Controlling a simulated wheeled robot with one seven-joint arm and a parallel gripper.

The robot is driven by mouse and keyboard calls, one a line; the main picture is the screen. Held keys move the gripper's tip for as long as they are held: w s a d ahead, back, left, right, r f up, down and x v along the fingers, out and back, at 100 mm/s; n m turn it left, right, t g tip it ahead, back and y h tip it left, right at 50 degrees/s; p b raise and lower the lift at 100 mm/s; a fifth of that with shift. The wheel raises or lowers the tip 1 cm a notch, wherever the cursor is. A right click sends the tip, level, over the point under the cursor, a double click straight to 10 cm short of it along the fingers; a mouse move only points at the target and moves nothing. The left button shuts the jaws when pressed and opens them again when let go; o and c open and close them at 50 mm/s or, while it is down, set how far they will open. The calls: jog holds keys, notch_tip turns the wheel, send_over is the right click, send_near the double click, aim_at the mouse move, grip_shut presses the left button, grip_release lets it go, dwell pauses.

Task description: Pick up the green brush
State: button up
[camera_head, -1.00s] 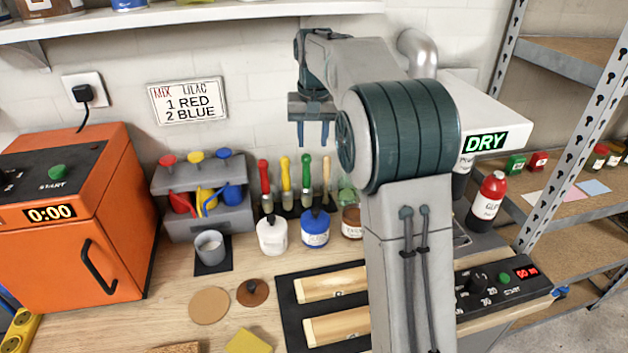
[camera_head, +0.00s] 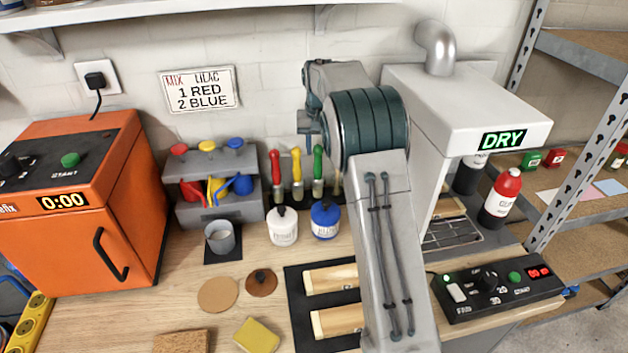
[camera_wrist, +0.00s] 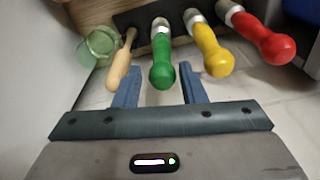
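The green brush (camera_head: 318,168) stands handle up in the row of brushes against the back wall, close to my arm in the head view. In the wrist view its green handle (camera_wrist: 162,62) points toward my gripper (camera_wrist: 159,72). The gripper is open, with one blue finger to each side of the handle's end. The fingers look apart from the handle; I cannot tell how deep the handle sits between them. In the head view my gripper is mostly hidden by my arm.
In the wrist view a wooden-handled brush (camera_wrist: 124,62) is close by one finger and the yellow brush (camera_wrist: 213,52) by the other. The red brush (camera_wrist: 262,40) is farther out. A green glass jar (camera_wrist: 98,45) stands beyond the wooden one. White (camera_head: 283,226) and blue (camera_head: 325,220) paint jars stand before the brushes.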

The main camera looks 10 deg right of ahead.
aim_at(318, 159)
jog(key=f, duration=0.1)
jog(key=f+p, duration=0.1)
jog(key=f, duration=0.3)
jog(key=shift+w+f, duration=0.1)
jog(key=shift+w, duration=0.2)
jog(key=shift+c, duration=0.4)
jog(key=c, duration=0.7)
